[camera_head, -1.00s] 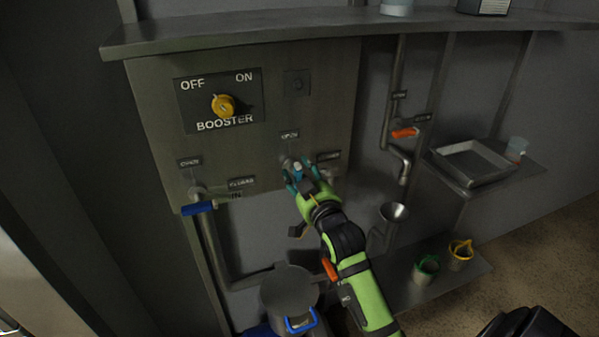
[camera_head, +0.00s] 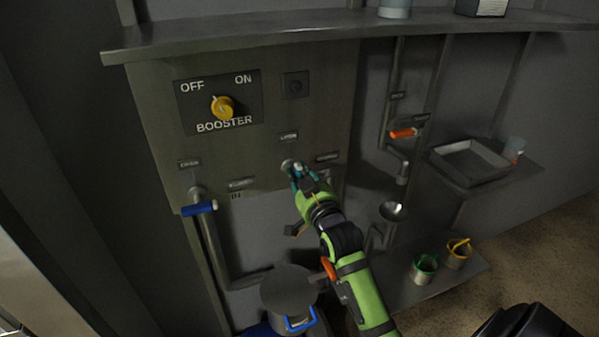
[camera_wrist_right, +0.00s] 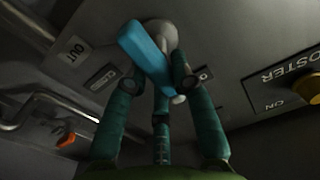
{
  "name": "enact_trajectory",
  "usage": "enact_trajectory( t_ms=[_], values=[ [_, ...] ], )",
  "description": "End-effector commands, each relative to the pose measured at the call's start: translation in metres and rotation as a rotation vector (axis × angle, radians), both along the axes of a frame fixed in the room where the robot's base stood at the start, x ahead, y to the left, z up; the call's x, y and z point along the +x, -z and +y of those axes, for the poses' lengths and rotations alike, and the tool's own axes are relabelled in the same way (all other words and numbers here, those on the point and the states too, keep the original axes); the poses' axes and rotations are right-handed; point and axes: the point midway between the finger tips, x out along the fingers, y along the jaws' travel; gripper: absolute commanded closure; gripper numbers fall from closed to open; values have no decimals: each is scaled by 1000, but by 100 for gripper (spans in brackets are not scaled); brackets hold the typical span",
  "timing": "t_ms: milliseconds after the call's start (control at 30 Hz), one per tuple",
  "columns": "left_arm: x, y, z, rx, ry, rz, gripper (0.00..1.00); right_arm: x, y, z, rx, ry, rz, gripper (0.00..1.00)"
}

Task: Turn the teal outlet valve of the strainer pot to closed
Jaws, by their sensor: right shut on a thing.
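The teal outlet valve's lever (camera_wrist_right: 146,52) shows in the right wrist view as a flat light-blue bar slanting across the picture in front of a pale round hub. In the head view the valve's hub (camera_head: 288,165) sits on the grey panel under a small label, and the lever is mostly hidden by my fingers. My right gripper (camera_head: 299,178) has its dark teal fingers on either side of the lever and is shut on it; the fingers also show in the wrist view (camera_wrist_right: 158,88). My left gripper is not in view.
A blue lever (camera_head: 199,208) sits left on the panel, below the yellow BOOSTER knob (camera_head: 222,107). An orange lever (camera_head: 403,133) is on a pipe at the right. A grey pot (camera_head: 288,290) stands below my arm. A shelf (camera_head: 300,30) overhangs the panel.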

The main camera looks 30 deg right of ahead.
Motion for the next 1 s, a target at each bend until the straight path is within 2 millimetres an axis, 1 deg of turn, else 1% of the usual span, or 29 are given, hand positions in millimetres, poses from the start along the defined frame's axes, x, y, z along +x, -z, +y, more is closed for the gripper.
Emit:
enact_trajectory(
  t_ms=[33,500,1000],
  values=[
    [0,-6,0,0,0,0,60,0,-3,0,34,1,-7,100],
    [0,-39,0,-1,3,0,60,-1,0,-4,448,1,-109,100],
    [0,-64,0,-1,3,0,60,-1,6,-7,909,0,-222,100]
  ],
)
